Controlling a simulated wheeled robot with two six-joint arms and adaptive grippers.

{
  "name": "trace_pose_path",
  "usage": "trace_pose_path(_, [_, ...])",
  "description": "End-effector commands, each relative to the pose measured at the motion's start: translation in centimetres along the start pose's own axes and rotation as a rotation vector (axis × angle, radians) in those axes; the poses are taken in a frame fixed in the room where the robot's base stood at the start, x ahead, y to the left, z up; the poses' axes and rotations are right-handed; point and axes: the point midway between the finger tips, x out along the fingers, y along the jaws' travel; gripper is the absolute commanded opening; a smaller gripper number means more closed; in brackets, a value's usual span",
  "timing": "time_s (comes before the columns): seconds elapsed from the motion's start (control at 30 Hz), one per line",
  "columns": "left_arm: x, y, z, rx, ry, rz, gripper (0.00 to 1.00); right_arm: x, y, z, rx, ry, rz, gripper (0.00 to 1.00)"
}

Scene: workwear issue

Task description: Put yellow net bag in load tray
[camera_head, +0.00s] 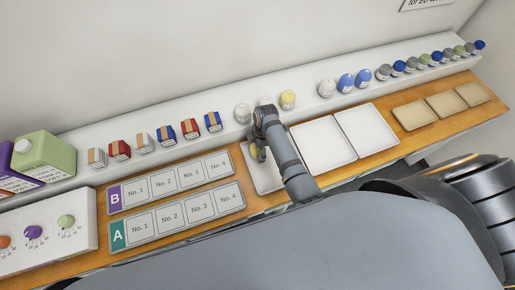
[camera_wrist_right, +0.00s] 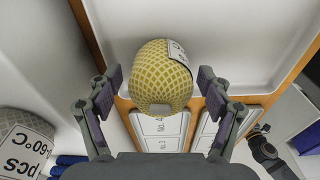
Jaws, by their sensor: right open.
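The yellow net bag (camera_wrist_right: 160,80) is a rounded mesh bundle with a white printed label, large in the right wrist view. It sits between the two spread fingers of my right gripper (camera_wrist_right: 160,88), with a visible gap on each side. In the head view the right gripper (camera_head: 258,152) points down over the leftmost white tray (camera_head: 263,181), with a little yellow showing at its fingers. The wrist view shows a white tray (camera_wrist_right: 225,35) behind the bag. Whether the bag touches the tray is hidden. No left gripper shows in the head view.
Two more white trays, a middle one (camera_head: 322,148) and a right one (camera_head: 366,136), look empty. A shelf behind holds small boxes (camera_head: 166,135), a yellow round item (camera_head: 288,99) and several bundles. Numbered panels (camera_head: 175,215) lie to the left. Wooden trays (camera_head: 414,115) stand at right.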

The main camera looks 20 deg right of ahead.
Motion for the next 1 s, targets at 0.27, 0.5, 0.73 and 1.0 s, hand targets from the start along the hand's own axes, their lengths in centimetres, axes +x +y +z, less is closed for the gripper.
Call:
trace_pose_path(0.27, [0.6, 0.1, 0.1, 0.0, -0.001, 0.0, 0.4, -2.2, 0.1, -0.1, 0.0, 0.001, 0.005, 0.79])
trace_pose_path(0.5, [1.4, 0.1, 0.2, 0.0, -0.001, 0.0, 0.4, -8.2, 0.1, -0.1, 0.0, 0.002, 0.006, 0.79])
trace_pose_path(0.73, [1.9, 0.2, 0.2, 0.0, 0.0, 0.0, 0.4, -11.7, 0.1, 0.0, 0.0, 0.0, 0.003, 0.79])
trace_pose_path(1.0, [1.9, 0.2, 0.2, 0.0, 0.0, 0.001, 0.4, -12.3, 0.0, 0.0, 0.0, 0.0, 0.0, 0.79])
